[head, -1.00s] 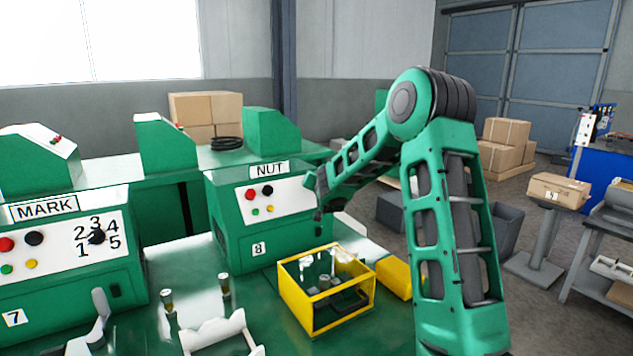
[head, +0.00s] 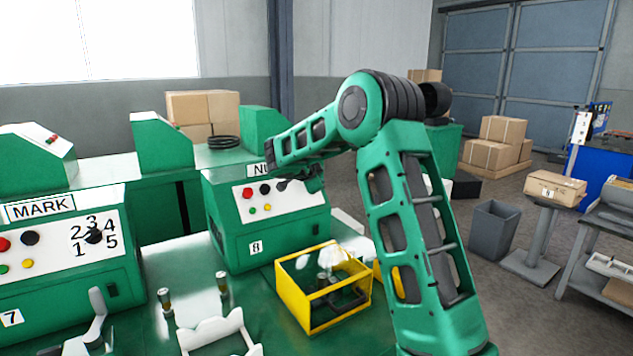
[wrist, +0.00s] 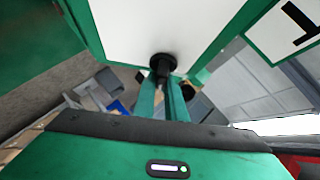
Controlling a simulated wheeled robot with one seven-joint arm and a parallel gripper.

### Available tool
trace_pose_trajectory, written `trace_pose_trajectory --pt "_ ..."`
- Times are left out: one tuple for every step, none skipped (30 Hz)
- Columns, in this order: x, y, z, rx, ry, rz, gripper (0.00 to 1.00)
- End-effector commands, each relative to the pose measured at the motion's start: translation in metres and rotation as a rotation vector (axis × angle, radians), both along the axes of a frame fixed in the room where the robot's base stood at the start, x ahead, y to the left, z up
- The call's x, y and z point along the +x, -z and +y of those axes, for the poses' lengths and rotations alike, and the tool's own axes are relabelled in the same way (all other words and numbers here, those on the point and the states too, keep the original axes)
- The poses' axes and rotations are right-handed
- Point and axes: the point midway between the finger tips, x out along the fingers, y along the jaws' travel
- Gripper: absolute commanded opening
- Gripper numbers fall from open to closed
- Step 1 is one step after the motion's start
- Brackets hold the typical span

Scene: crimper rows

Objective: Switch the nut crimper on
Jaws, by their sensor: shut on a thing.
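The nut crimper (head: 262,228) is a green machine with a white sloping panel, under a NUT label partly hidden by my arm. Its panel has a red button (head: 247,194), a black button (head: 265,189) and small green and yellow buttons below. In the wrist view, a black knob (wrist: 162,63) stands out from the white panel (wrist: 150,28). My gripper (wrist: 163,84) is shut on this knob, its two green fingers at the knob's end. In the head view my gripper (head: 291,185) is at the panel's right half, small and partly covered by my arm.
The MARK crimper (head: 60,245) stands to the left. A yellow-framed bin (head: 322,312) with parts inside stands in front of the nut crimper. A white cradle (head: 215,332) and two small upright pins are on the green bench. Cardboard boxes (head: 203,107) stand behind.

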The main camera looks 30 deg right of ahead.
Motion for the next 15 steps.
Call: trace_pose_trajectory --pt "0.0011 0.0014 0.0028 0.017 0.009 0.003 0.0" --pt "0.001 0.0015 0.0028 0.026 0.017 0.003 0.0" --pt "0.0006 0.002 0.0027 0.038 0.028 0.004 0.0" --pt "0.0006 0.0019 0.0026 0.044 0.034 0.004 0.0" --pt "0.0005 0.0019 0.0023 0.051 0.04 0.004 0.0" --pt "0.0003 0.002 0.0023 0.058 0.047 0.004 0.0" --pt "0.0002 0.0022 0.0022 0.063 0.051 0.005 0.0" --pt "0.0002 0.0022 0.0022 0.067 0.055 0.005 0.0" --pt "0.0001 0.0024 0.0021 0.071 0.059 0.005 0.0" --pt "0.0 0.0026 0.0021 0.074 0.061 0.006 0.0" --pt "-0.0001 0.0027 0.0021 0.076 0.063 0.006 0.0" --pt "-0.0001 0.0028 0.0022 0.078 0.065 0.006 0.0" --pt "-0.0001 0.0029 0.0022 0.079 0.066 0.006 0.0" --pt "-0.0001 0.0029 0.0022 0.08 0.067 0.006 0.0" --pt "-0.0001 0.0029 0.0022 0.082 0.067 0.006 0.0"
